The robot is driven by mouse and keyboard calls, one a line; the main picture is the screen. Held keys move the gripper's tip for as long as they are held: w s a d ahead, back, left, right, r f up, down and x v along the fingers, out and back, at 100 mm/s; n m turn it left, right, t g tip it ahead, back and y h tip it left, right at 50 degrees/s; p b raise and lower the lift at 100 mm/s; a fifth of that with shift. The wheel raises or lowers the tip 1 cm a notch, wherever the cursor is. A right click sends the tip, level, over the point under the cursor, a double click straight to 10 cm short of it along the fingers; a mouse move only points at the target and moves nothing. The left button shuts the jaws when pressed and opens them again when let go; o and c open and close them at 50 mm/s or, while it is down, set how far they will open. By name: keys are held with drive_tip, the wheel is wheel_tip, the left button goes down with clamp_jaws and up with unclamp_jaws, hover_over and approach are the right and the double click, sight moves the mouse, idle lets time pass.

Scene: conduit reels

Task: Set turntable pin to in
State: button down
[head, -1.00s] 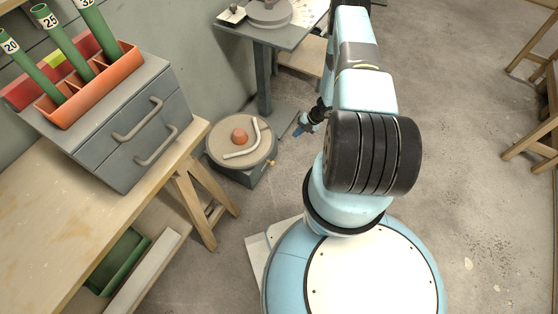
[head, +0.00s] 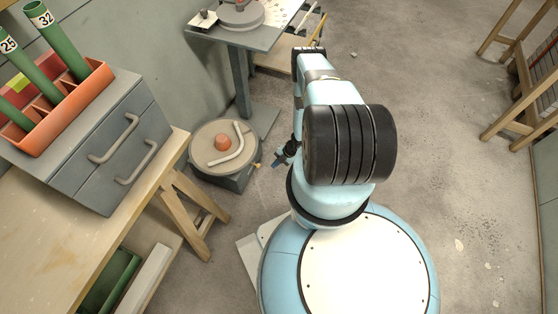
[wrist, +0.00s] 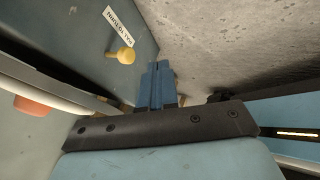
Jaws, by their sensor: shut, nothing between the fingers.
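The turntable (head: 208,155) is a round beige disc on a grey base (head: 232,181) on the floor, left of my arm. An orange hub (head: 222,142) and a bent pale pipe lie on its top. The turntable pin (head: 258,165) is a small brass-yellow knob on the side of the base. It shows larger in the wrist view (wrist: 125,56), sticking out of the grey face below a white label. My gripper (head: 277,163) has blue fingers, shut and empty, just right of the pin. In the wrist view the fingers (wrist: 157,72) are apart from the knob.
A wooden bench (head: 60,225) with a grey drawer cabinet (head: 105,160) and an orange tube rack stands at left. A grey pedestal table (head: 262,38) stands behind the turntable. Open concrete floor (head: 450,170) lies to the right.

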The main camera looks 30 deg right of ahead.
sight(257, 165)
drive_tip(key=w+a+f, duration=0.2)
drive_tip(key=w+a, duration=0.1)
drive_tip(key=a, duration=0.1)
drive_tip(key=shift+w+a+f, duration=0.3)
drive_tip(key=shift+f, duration=0.05)
drive_tip(key=shift+w+a, duration=1)
drive_tip(key=shift+w, duration=0.2)
